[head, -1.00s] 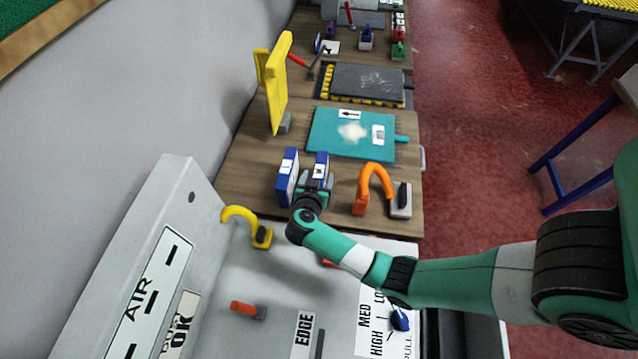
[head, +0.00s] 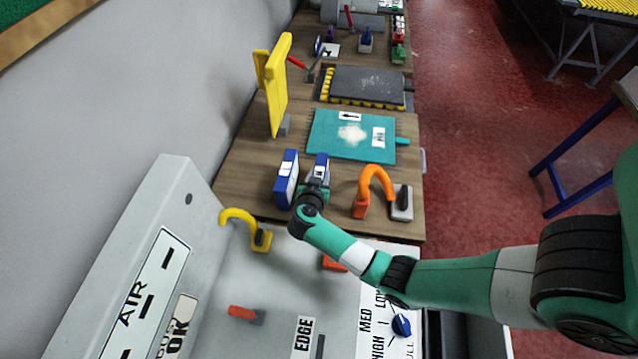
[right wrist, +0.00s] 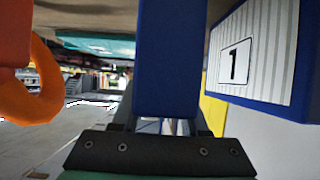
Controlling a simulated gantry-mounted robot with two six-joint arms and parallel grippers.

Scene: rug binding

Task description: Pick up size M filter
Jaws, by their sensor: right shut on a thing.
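Two blue filters with white labelled faces stand side by side on the wooden table. My right gripper (head: 316,188) is shut on the right one, the size M filter (head: 322,161); its letter is too small to read clearly now. In the right wrist view this filter (right wrist: 168,60) is a plain blue block upright between the fingers. The other filter (head: 287,178) stands just left of it, apart from the gripper. It also shows at the right of the wrist view (right wrist: 275,55), with a pleated face and a black mark on its label. My left gripper is not in view.
An orange hooked handle (head: 375,180) stands close right of the gripper. A teal slide plate (head: 330,145) lies behind, and a yellow upright panel (head: 278,85) at the back left. A yellow hook (head: 240,215) and the white control panel (head: 280,290) are in front.

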